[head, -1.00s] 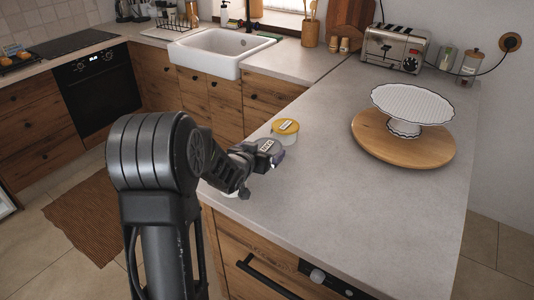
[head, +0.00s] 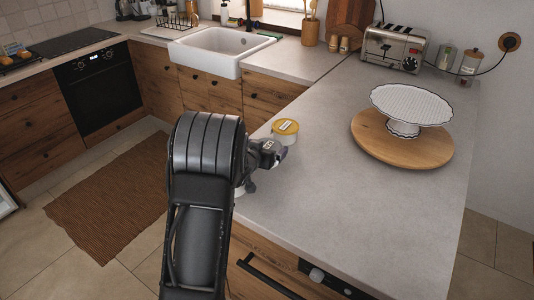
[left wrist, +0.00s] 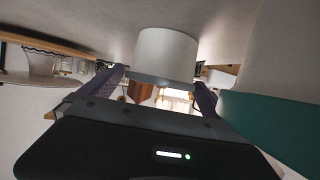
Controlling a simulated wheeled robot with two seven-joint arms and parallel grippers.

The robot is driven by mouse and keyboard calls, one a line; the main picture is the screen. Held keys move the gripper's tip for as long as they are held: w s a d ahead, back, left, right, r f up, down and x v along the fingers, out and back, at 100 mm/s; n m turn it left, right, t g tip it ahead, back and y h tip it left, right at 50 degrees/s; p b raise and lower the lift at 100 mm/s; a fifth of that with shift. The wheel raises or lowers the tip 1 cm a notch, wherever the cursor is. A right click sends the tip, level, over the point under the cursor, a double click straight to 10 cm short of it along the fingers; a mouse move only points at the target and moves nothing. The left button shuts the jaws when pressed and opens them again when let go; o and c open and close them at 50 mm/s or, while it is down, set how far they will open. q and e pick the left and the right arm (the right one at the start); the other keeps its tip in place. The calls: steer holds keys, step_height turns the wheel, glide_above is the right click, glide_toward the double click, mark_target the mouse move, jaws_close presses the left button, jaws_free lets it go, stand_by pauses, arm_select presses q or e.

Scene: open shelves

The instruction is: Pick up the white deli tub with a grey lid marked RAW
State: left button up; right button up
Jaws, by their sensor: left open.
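The white deli tub with the grey lid stands on the counter at its near left edge. In the head view its labelled grey lid (head: 268,146) shows just past my left gripper (head: 272,158), which hides most of its body. In the left wrist view, which is upside down, the white tub (left wrist: 165,52) stands between the two fingers of my left gripper (left wrist: 160,82). The fingers are open, one on each side of it, and I cannot tell whether either touches. My right gripper is in neither view.
A yellow-lidded tub (head: 285,130) stands just behind. A teal-lidded white container (left wrist: 275,125) is close beside the gripper in the left wrist view. A cake stand (head: 410,105) on a round wooden board (head: 372,145) stands to the right. The counter (head: 345,215) between is clear.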

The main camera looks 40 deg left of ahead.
arm_select(q)
steer(key=shift+c, duration=0.4)
steer(key=c, duration=1.4)
